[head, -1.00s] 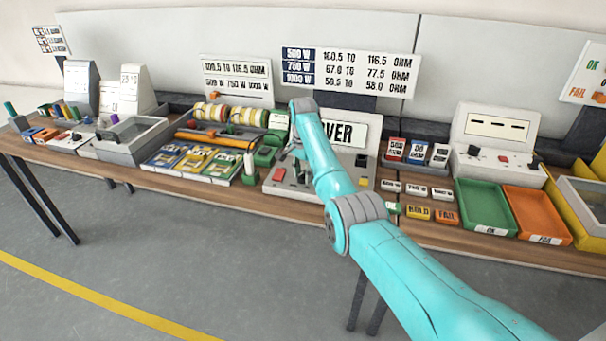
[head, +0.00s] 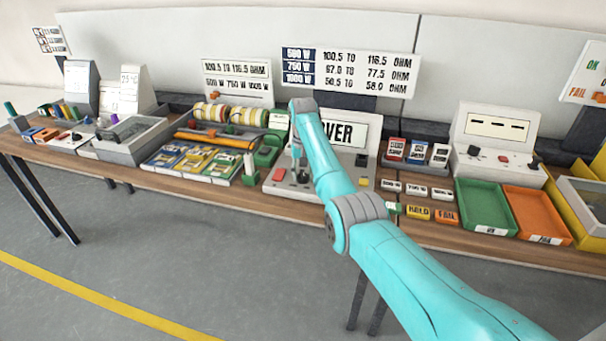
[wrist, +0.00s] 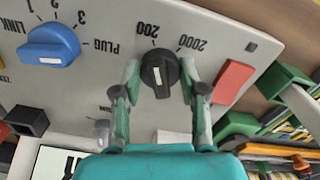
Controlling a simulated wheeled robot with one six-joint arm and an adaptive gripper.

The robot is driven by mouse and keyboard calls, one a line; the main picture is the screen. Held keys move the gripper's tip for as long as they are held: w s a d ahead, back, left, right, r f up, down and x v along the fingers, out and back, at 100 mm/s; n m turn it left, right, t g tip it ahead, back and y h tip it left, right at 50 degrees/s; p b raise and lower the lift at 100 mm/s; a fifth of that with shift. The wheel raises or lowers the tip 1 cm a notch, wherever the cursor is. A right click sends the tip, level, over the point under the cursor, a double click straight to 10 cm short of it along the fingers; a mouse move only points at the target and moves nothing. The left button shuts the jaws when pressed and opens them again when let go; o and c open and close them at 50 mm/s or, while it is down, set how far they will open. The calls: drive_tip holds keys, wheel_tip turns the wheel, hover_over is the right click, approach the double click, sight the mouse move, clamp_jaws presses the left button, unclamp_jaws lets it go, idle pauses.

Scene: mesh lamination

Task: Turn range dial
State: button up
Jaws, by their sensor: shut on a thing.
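The black range dial (wrist: 161,66) sits on the light grey meter panel in the wrist view, between the printed marks 200 and 2000. A white bar shows on its face. My gripper (wrist: 162,76) is shut on the dial, one finger on each side. In the head view my gripper (head: 300,164) reaches down to the meter's sloped front, and the dark dial (head: 304,177) shows at its tips. The meter's display (head: 345,131) reads OVER, its left edge partly hidden by my arm.
A blue dial (wrist: 52,46) and a red button (wrist: 233,82) flank the range dial on the panel. A green block (head: 266,155) stands left of the meter. Label blocks, a green tray (head: 484,229) and an orange tray (head: 541,240) lie to the right.

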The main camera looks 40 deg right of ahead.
sight(303, 172)
drive_tip(key=shift+n, duration=0.5)
drive_tip(key=o, duration=1.2)
drive_tip(key=shift+c, duration=0.2)
wheel_tip(303, 172, up, 12)
